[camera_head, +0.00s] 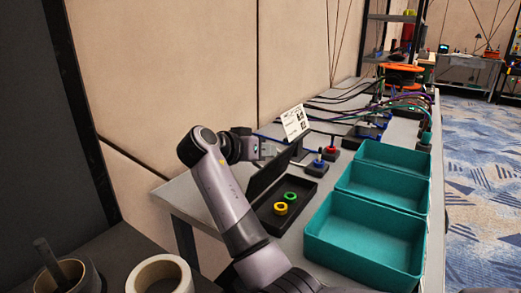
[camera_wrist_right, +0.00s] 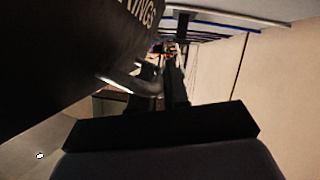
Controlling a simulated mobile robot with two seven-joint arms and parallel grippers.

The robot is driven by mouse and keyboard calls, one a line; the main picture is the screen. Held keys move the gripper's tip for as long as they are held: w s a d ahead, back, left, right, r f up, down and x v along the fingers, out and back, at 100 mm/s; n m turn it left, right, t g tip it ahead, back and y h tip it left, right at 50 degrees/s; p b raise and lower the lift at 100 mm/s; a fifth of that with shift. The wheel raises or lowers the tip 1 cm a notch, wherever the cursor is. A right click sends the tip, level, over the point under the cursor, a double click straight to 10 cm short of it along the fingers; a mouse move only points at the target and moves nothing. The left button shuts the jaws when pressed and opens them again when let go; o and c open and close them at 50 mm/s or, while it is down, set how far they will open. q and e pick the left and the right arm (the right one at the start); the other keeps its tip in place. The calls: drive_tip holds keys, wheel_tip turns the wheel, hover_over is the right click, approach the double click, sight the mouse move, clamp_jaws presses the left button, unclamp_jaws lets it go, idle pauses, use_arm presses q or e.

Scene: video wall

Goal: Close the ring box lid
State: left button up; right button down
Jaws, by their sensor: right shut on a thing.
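The ring box (camera_head: 268,220) is a dark open box on the table, with a green ring (camera_head: 291,197) and a yellow ring (camera_head: 280,209) inside. Its black lid (camera_head: 272,172) stands raised and tilted on the box's left side. In the right wrist view the lid (camera_wrist_right: 60,60) fills the upper left, with "RINGS" lettering and a curved silver handle (camera_wrist_right: 130,82). My right gripper (camera_head: 270,152) is behind the lid, near its far end, and is shut on the handle; the exact contact is partly hidden. My left gripper is out of view.
Teal bins (camera_head: 365,240) stand in a row right of the box. Red and blue plungers or knobs (camera_head: 318,163), a white label card (camera_head: 295,122) and cables lie farther back. A panelled wall (camera_head: 200,70) borders the left. Tape rolls (camera_head: 160,272) sit at the near left.

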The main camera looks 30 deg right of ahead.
idle(0.4)
drive_tip(key=c, duration=1.2)
unclamp_jaws()
drive_tip(key=shift+a, duration=0.1)
drive_tip(key=v, duration=0.7)
drive_tip(key=shift+p, duration=0.4)
